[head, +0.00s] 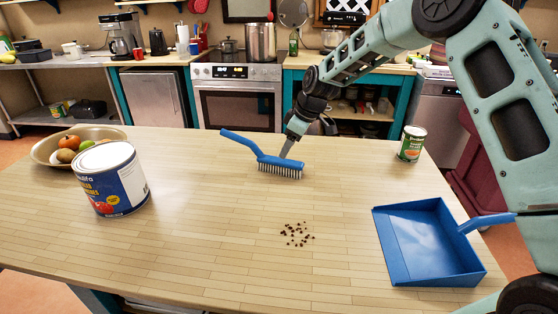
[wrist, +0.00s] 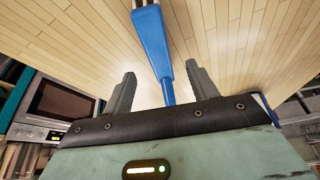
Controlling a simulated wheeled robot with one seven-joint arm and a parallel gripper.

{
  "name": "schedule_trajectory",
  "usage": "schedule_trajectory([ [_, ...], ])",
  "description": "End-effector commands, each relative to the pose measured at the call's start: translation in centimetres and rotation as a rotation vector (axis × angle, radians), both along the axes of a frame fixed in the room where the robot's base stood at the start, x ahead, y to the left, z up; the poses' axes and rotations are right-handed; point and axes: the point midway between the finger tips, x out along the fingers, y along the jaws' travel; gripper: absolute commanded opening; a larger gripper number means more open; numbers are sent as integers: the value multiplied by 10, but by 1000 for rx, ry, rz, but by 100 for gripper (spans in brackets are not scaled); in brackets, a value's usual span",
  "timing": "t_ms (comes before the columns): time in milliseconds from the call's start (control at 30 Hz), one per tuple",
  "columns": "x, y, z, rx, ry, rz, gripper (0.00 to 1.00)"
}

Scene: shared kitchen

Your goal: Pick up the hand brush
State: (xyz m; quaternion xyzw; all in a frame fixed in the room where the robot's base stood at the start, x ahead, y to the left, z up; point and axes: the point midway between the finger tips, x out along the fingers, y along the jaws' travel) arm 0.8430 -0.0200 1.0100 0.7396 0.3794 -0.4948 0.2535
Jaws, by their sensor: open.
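The blue hand brush (head: 266,158) lies on the wooden table with its bristles down and its handle pointing to the far left. My gripper (head: 287,150) is at the brush, pointing down beside or over its bristled head; one grey finger shows there. In the wrist view, my open gripper (wrist: 161,72) has a finger on either side of a blue length of the brush (wrist: 152,45). Gaps show between the fingers and the blue part. The rest of the brush is cut off or hidden behind the gripper body.
A blue dustpan (head: 425,240) lies at the table's right, with a green can (head: 411,143) behind it. Dark crumbs (head: 297,234) lie in the middle. A large can (head: 110,180) and a fruit bowl (head: 48,150) stand left. The table's front left is clear.

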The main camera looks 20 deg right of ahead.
Motion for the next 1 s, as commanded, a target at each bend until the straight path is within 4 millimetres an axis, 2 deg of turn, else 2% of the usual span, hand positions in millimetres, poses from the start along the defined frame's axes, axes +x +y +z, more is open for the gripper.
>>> schedule_trajectory([
  [333,7,9,-26,0,2,0,58],
  [600,16,20,-59,1,1,0,58],
  [933,18,21,-66,0,-1,0,58],
  [1000,18,21,-66,0,-1,0,39],
])
